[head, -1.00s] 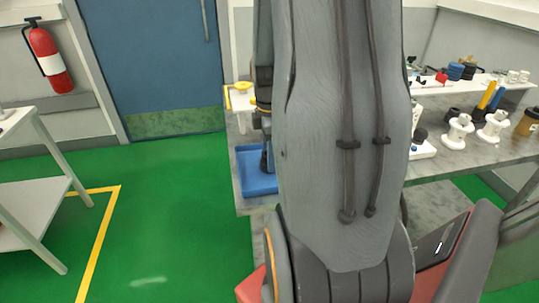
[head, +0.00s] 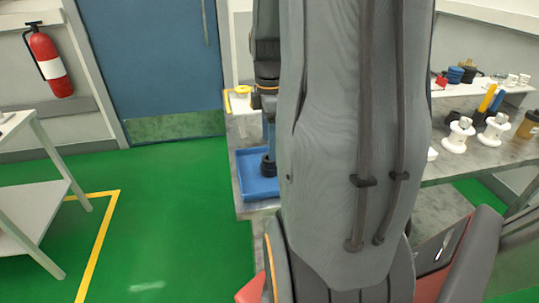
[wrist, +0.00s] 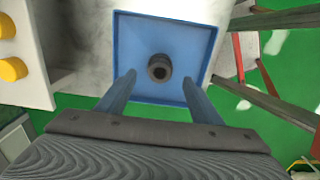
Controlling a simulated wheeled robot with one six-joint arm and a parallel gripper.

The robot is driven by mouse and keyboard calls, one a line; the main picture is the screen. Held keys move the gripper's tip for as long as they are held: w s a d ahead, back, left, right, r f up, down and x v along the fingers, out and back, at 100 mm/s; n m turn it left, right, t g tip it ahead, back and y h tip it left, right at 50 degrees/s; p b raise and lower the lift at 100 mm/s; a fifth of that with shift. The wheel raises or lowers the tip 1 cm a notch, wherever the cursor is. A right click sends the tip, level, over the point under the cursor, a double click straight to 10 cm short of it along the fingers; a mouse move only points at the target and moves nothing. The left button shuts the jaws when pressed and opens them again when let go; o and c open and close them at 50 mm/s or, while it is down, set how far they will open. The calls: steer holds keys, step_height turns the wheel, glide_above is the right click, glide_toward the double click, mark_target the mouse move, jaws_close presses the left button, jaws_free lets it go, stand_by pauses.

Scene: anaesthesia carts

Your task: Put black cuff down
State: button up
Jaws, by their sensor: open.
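The black cuff (wrist: 159,68) stands near the middle of the blue tray (wrist: 195,38) in the wrist view. It is a short dark ring with a hole in its top. My gripper (wrist: 159,77) is open, with one finger to each side of the cuff in the picture and a gap on both sides. In the head view the cuff (head: 268,166) shows low in the blue tray (head: 258,187), under my gripper's fingers. My arm hides part of the tray there.
The tray lies on a grey bench. A white stand with yellow knobs (wrist: 12,68) is left of it in the wrist view. White spools (head: 458,135) and a brown cup (head: 528,124) stand on the bench at right. A grey table (head: 30,190) is at left; green floor lies between.

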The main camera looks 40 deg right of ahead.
step_height(320, 180, up, 6)
steer(key=f, duration=0.1)
steer(key=s+a+f+m, duration=0.1)
steer(key=a+f+m, duration=0.2)
steer(key=a, duration=0.5)
steer(key=a+f+m, duration=0.3)
steer(key=a+m, duration=0.1)
steer(key=a, duration=0.4)
steer(key=s+a+f+m, duration=0.1)
steer(key=a+f+m, duration=0.2)
steer(key=a, duration=0.5)
steer(key=shift+s+m+t, duration=0.3)
steer(key=shift+s+m, duration=0.05)
steer(key=shift+m, duration=0.45)
